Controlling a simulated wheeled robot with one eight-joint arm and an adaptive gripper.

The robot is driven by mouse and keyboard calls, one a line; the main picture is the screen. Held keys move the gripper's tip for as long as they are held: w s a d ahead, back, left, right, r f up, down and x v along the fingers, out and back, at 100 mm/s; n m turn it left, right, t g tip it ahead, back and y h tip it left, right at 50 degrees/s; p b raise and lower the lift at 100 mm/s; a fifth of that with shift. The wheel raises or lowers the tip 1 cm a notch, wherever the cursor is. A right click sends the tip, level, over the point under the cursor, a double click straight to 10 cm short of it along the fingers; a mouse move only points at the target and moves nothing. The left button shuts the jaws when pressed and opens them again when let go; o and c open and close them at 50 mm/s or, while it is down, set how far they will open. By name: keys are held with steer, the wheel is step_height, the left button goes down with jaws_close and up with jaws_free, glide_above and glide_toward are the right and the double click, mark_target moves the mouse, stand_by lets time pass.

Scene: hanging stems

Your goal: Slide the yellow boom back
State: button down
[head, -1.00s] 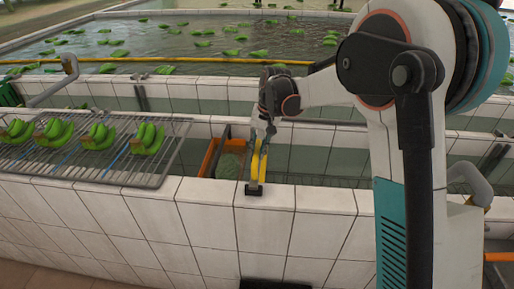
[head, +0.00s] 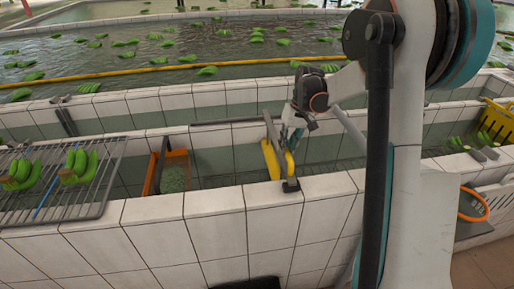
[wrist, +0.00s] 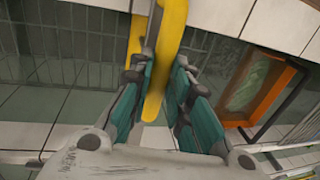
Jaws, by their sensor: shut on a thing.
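The yellow boom (head: 290,165) is a short yellow bar across the narrow water channel, with a dark foot (head: 291,186) on the front tiled wall. My gripper (head: 288,148) is at the bar from above. In the wrist view the yellow bar (wrist: 155,95) runs between the teal finger pads of my gripper (wrist: 158,75), which is shut on it. A second yellow strip shows beside the bar in both views; I cannot tell whether it is another part or a reflection. The bar's far end is partly hidden by my gripper.
A wire rack (head: 97,195) with green bananas lies farther left. A yellow basket (head: 496,122) and cut stems are at right. A long yellow pipe (head: 150,70) crosses the back pool.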

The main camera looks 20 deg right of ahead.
steer(key=s+d, duration=0.2)
steer(key=d, duration=0.8)
steer(key=s+d, duration=0.2)
steer(key=d, duration=0.9)
steer(key=shift+d+p, duration=0.25)
steer(key=shift+p, duration=0.15)
steer(key=shift+s, duration=0.1)
steer(key=c, duration=1.9)
jaws_free()
steer(key=o, duration=0.4)
steer(key=shift+d, duration=0.25)
steer(key=shift+a, duration=0.15)
steer(key=r, duration=0.4)
steer(key=d+r, duration=0.1)
steer(key=r, duration=0.3)
steer(key=d+r, duration=0.1)
steer(key=r, duration=0.2)
steer(key=shift+s+d+r, duration=0.15)
steer(key=shift+s+r, duration=0.1)
steer(key=shift+r, duration=0.15)
